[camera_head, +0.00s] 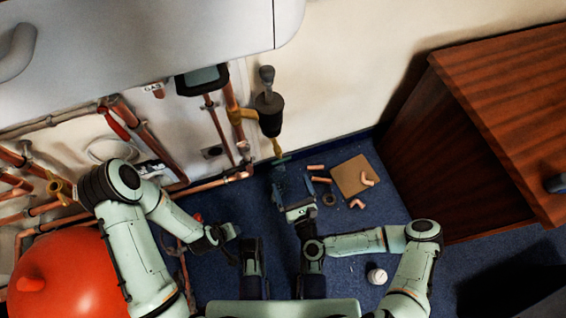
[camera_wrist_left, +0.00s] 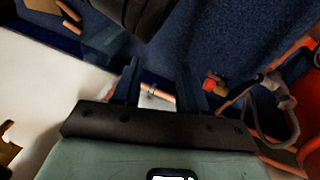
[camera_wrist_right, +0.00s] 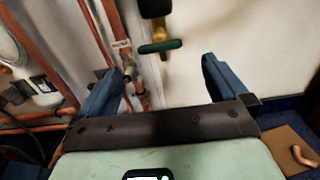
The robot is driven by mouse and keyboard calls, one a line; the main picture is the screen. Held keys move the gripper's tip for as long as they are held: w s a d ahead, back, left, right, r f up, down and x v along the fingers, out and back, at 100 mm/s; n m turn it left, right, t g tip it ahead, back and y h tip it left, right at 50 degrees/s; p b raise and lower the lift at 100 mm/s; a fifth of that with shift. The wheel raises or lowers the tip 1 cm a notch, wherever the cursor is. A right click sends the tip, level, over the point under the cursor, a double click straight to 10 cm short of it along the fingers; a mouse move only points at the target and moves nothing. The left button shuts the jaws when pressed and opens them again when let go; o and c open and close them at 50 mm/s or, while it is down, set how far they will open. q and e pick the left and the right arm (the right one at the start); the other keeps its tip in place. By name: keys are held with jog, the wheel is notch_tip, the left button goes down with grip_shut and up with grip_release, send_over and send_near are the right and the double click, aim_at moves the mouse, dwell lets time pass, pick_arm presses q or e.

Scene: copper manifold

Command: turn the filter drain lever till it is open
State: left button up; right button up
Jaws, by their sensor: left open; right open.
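The filter drain lever (camera_head: 280,160) is a small green handle below the black filter body (camera_head: 269,112) on the wall. In the right wrist view, the green lever (camera_wrist_right: 160,47) lies crosswise at the lower end of a brass fitting (camera_wrist_right: 161,28). My right gripper (camera_head: 279,182) is open just below the lever. In its wrist view, the lever appears between and beyond the open fingertips (camera_wrist_right: 165,66), with no visible contact. My left gripper (camera_head: 235,234) is open and low at the left; its fingers (camera_wrist_left: 158,72) hold nothing.
Copper pipes (camera_head: 143,135) and a yellow-handled valve (camera_head: 238,115) run along the wall left of the filter. A red vessel (camera_head: 65,275) stands at lower left. A cardboard piece (camera_head: 351,177) and loose copper fittings lie on the blue floor. A wooden cabinet (camera_head: 480,120) stands at right.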

aim_at(281, 160)
pick_arm(q)
jog(key=s+f, duration=0.1)
jog(key=s+f+g+b, duration=0.1)
jog(key=shift+s+a+f, duration=0.2)
jog(key=shift+s+f, duration=0.05)
jog(key=shift+s, duration=0.1)
pick_arm(e)
jog(key=x, duration=0.8)
jog(key=shift+w, duration=0.3)
jog(key=shift+a, duration=0.1)
jog(key=shift+f, duration=0.1)
jog(key=c, duration=1.1)
jog(key=shift+o, duration=0.2)
